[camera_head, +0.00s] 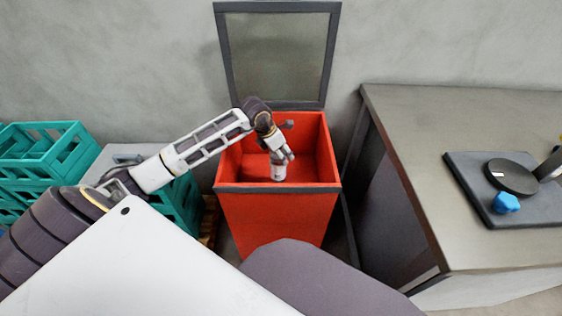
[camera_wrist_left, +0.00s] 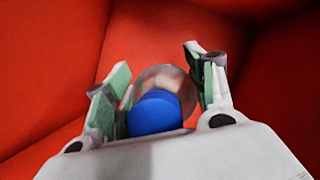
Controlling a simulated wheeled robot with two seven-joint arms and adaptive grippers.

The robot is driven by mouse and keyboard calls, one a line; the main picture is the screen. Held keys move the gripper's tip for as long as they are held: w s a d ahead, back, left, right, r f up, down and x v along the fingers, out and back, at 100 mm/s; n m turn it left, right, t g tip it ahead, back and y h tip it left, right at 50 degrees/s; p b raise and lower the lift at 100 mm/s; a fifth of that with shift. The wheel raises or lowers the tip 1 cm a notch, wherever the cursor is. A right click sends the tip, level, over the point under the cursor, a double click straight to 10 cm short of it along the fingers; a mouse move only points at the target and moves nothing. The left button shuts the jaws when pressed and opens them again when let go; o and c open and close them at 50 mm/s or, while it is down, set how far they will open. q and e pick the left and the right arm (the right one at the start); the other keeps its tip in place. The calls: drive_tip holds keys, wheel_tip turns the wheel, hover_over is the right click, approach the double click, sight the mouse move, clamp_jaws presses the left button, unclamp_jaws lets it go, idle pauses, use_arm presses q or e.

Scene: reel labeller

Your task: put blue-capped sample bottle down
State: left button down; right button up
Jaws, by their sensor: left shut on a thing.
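The sample bottle (camera_head: 278,173) shows as a small pale body below my left gripper (camera_head: 282,157), inside the open red bin (camera_head: 278,218). In the left wrist view its blue cap (camera_wrist_left: 155,112) faces the camera, with a clear round part of the bottle beyond it. My left gripper (camera_wrist_left: 157,64) has a finger on each side of the bottle and is shut on it. Red bin walls surround them. I cannot tell whether the bottle touches the bin floor. My right gripper is in neither view.
The bin's framed lid (camera_head: 278,55) stands raised against the wall. Teal crates (camera_head: 45,150) are stacked at the left. At the right, a grey bench (camera_head: 425,130) carries a dark device (camera_head: 470,185) with a round black disc (camera_head: 511,177) and a blue knob-like part (camera_head: 506,203).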

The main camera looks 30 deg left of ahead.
use_arm(q)
drive_tip(key=shift+f, duration=0.5)
wheel_tip(320, 180, down, 2)
drive_tip(key=shift+f+b, duration=0.1)
drive_tip(key=shift+b, duration=0.2)
drive_tip(key=shift+f, duration=0.65)
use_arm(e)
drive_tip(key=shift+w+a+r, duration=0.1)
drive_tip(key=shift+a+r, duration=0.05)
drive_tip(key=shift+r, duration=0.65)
use_arm(q)
drive_tip(key=shift+f, duration=0.15)
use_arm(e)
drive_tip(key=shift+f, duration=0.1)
use_arm(q)
drive_tip(key=c, duration=0.5)
unclamp_jaws()
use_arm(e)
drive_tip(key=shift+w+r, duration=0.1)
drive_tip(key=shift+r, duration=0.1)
